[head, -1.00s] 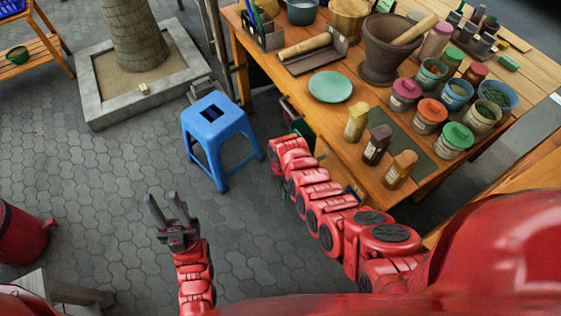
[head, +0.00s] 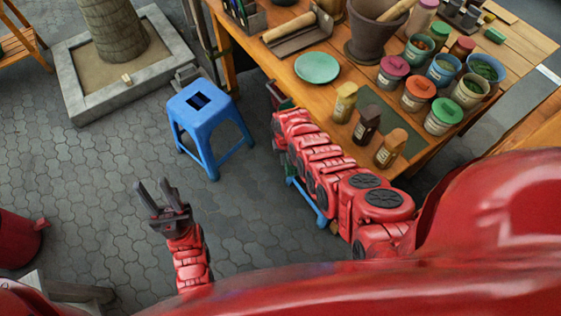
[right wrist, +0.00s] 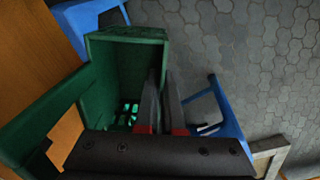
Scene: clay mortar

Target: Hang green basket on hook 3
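The green basket (right wrist: 125,50) fills the middle left of the right wrist view, with its open inside facing the camera and small holes low down in it. My right gripper (right wrist: 164,90) has one finger inside the basket and one outside, close on both faces of its right wall, so it appears to grip that wall. My left gripper (head: 158,197) is open and empty over the paving. I cannot make out hook 3 in either view.
The wooden table (head: 262,48) carries jars, a mortar and a green plate (head: 317,67). A blue stool (head: 207,125) stands left of my right arm. Paving around my left gripper is clear.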

